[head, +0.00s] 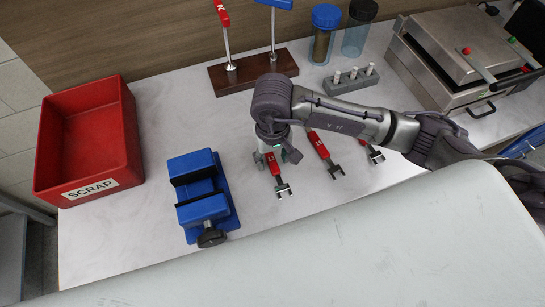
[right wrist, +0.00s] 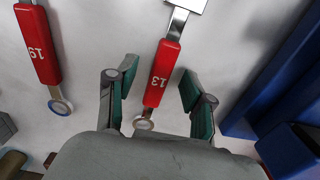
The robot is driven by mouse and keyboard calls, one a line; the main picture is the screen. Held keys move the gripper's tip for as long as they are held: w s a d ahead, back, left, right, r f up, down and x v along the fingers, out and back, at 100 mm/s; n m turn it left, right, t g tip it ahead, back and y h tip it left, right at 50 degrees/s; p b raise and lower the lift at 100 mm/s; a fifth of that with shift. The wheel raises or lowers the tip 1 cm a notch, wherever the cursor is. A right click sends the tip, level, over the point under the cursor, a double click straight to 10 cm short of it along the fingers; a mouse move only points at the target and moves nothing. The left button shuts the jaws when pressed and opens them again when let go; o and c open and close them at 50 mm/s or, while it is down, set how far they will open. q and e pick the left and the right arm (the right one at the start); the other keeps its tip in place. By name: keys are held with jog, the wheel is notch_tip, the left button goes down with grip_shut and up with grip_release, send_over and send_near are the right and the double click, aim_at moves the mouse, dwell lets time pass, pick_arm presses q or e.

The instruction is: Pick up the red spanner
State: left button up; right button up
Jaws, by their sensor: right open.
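Three spanners with red grips lie on the white worktop. The left one, marked 13 in the right wrist view (right wrist: 163,72), also shows in the head view (head: 274,168), with its open jaw toward the front. The middle one, marked 19 in the right wrist view (right wrist: 38,44), also shows in the head view (head: 320,147). The third spanner (head: 374,153) lies partly behind my arm. My right gripper (head: 267,153) is open over the spanner marked 13. In the right wrist view its fingers (right wrist: 158,80) stand on either side of that grip, apart from it. My left gripper is out of view.
A blue vise (head: 203,200) stands just left of the spanners. A red SCRAP bin (head: 92,147) stands at the far left. Behind are a wooden rack (head: 255,70) with upright tools, a grey block with pegs (head: 350,80), jars and a metal press (head: 455,60).

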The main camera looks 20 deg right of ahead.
aim_at(272, 160)
jog(key=shift+f, duration=0.15)
grip_shut()
dwell(0.4)
jog(key=shift+w+r+b, duration=0.1)
jog(key=shift+r+b, duration=0.2)
jog(key=shift+r, duration=0.2)
notch_tip(272, 160, up, 2)
jog(key=shift+r+b, duration=0.25)
jog(key=shift+b, duration=0.4)
jog(key=s+d+r+b, duration=0.3)
jog(key=d+r, duration=0.4)
jog(key=d, duration=0.4)
jog(key=shift+d+r+b, duration=0.15)
jog(key=shift+r+b, duration=0.15)
jog(key=shift+b, duration=0.15)
